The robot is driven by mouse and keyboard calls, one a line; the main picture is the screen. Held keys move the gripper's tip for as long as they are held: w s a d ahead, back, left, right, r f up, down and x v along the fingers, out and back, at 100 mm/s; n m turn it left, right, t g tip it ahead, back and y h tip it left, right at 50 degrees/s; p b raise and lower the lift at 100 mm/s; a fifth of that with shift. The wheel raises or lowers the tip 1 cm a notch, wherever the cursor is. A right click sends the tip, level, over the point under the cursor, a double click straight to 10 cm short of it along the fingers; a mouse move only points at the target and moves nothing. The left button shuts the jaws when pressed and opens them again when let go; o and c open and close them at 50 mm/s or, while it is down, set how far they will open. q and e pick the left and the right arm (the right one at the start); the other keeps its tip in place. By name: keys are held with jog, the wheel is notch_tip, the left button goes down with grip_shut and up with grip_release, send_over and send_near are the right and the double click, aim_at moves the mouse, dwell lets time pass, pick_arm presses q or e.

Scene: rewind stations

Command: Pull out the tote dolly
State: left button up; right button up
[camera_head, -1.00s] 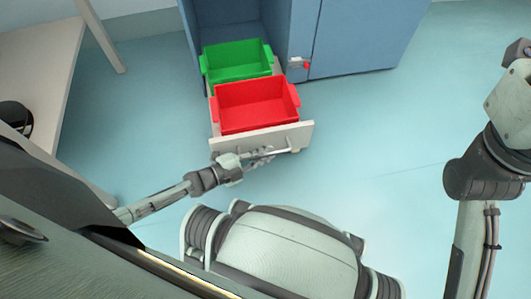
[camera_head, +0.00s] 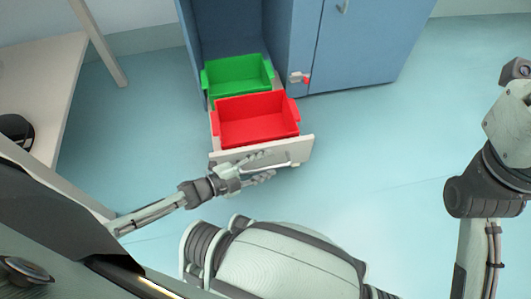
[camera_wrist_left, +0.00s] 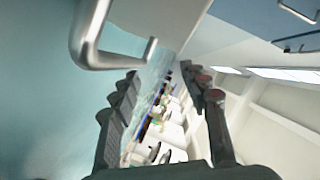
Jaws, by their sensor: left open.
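The tote dolly, with a pale front panel (camera_head: 300,147), stands partly out of the blue cabinet and carries a red tote (camera_head: 255,120) in front of a green tote (camera_head: 240,75). A light metal bar handle (camera_head: 280,166) sits on its front. My left gripper (camera_head: 270,168) is open at this handle, its fingers spread. In the left wrist view the handle (camera_wrist_left: 92,45) is at the upper left, beyond the open fingers (camera_wrist_left: 163,78), and is not clamped. Whether a finger touches it I cannot tell. My right arm is at the right edge; its gripper is out of view.
The blue cabinet (camera_head: 365,45) stands behind, with a red-tipped latch (camera_head: 302,78) right of the dolly's bay. A pale table (camera_head: 45,75) with a dark round object (camera_head: 15,130) is at the left. The floor right of the dolly is clear.

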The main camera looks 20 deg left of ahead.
pick_arm(q)
jog(key=r, duration=0.6)
jog(key=shift+w+a, duration=0.1)
jog(key=shift+w, duration=0.25)
